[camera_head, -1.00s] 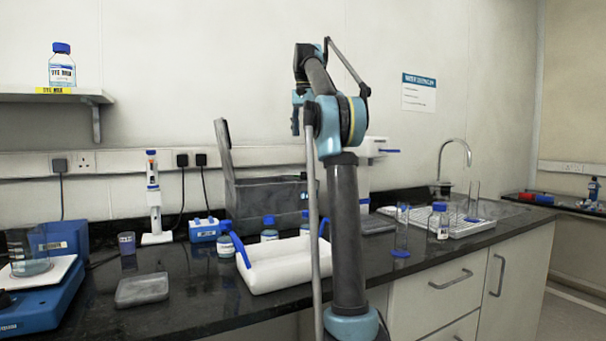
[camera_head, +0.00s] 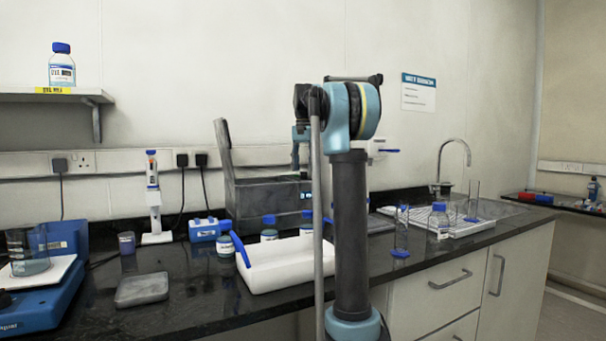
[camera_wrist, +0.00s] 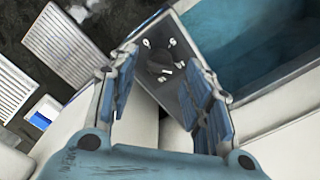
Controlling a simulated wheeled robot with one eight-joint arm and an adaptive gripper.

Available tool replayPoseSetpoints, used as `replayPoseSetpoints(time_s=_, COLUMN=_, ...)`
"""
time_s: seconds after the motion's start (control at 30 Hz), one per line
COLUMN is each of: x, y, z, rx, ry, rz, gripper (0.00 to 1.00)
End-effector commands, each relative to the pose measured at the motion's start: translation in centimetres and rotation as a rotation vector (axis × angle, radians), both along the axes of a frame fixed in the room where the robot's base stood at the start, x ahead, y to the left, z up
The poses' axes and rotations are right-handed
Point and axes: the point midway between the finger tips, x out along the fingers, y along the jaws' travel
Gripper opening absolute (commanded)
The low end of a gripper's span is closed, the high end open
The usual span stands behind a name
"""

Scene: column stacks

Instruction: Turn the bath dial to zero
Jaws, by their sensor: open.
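The bath (camera_head: 250,200) is a dark grey box on the bench with its lid (camera_head: 222,130) raised. In the wrist view its blue-green interior (camera_wrist: 250,45) fills the upper right. In the head view, part of my gripper (camera_head: 296,160) shows above the bath's right end, beside my arm. The dial is hidden there.
A white tray with blue handles (camera_head: 285,268) and several blue-capped bottles (camera_head: 269,230) stand in front of the bath. A pipette on a stand (camera_head: 154,200) is to its left. A white rack (camera_head: 460,225) and cylinder (camera_head: 401,235) are to the right.

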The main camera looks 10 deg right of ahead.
Motion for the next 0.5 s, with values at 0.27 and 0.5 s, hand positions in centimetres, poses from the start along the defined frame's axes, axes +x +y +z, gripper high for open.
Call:
replayPoseSetpoints(time_s=0.27, x=0.0, y=0.0, z=-2.1, rx=0.0, ry=0.0, rz=0.0, gripper=0.46)
replayPoseSetpoints(time_s=0.5, x=0.0, y=0.0, z=-2.2, rx=0.0, ry=0.0, rz=0.0, gripper=0.46)
